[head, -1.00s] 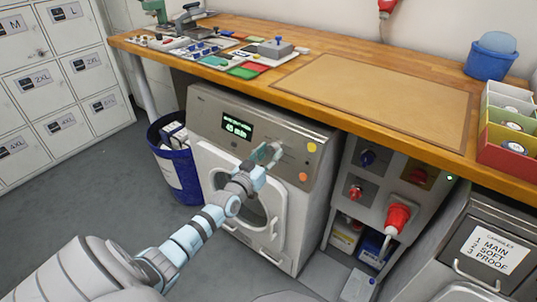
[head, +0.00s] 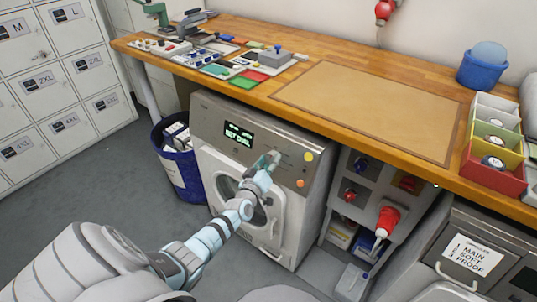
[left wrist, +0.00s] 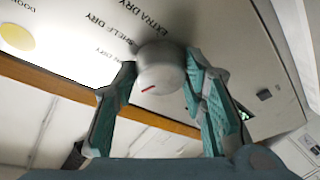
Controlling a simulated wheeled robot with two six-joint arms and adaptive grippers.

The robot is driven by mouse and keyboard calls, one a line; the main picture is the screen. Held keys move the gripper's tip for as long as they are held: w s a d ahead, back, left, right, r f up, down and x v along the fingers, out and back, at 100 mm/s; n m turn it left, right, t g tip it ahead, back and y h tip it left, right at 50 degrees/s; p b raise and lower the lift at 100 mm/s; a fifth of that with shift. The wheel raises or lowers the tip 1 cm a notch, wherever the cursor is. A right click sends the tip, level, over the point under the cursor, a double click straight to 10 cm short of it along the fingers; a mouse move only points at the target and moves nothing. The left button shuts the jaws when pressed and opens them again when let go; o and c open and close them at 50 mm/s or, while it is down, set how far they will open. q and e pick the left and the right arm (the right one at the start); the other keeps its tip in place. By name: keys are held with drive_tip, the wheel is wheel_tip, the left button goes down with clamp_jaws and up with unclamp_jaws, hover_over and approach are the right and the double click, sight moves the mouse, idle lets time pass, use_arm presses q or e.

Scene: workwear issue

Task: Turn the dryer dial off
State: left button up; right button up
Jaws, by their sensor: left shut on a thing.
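The dryer (head: 212,117) stands under the wooden counter, its round door closed. Its display (head: 238,133) shows green text that seems to read "SET DIAL". My left gripper (head: 268,162) is at the control panel and hides most of the dial in the head view. In the left wrist view the dial (left wrist: 158,68) is a pale round knob with a short red mark, between the two teal fingers of the gripper (left wrist: 163,82), which is shut on it. Labels such as "EXTRA DRY" and "SHELF DRY" (left wrist: 110,18) ring the dial. My right gripper is not in view.
A yellow button (head: 308,157) and an orange button (head: 300,183) sit right of the dial. A blue bin (head: 180,170) stands left of the dryer. A panel with a red plug (head: 387,220) is to the right. The counter (head: 330,62) overhangs the dryer.

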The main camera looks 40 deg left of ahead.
use_arm(q)
drive_tip(key=shift+r+n+g+p, duration=0.1)
drive_tip(key=shift+n+g+p, duration=0.3)
drive_tip(key=shift+n+p, duration=0.9)
drive_tip(key=shift+y, duration=0.3)
drive_tip(key=o, duration=1.1)
drive_tip(key=shift+o, duration=0.2)
drive_tip(key=v, duration=1.2)
drive_tip(key=shift+n, duration=0.3)
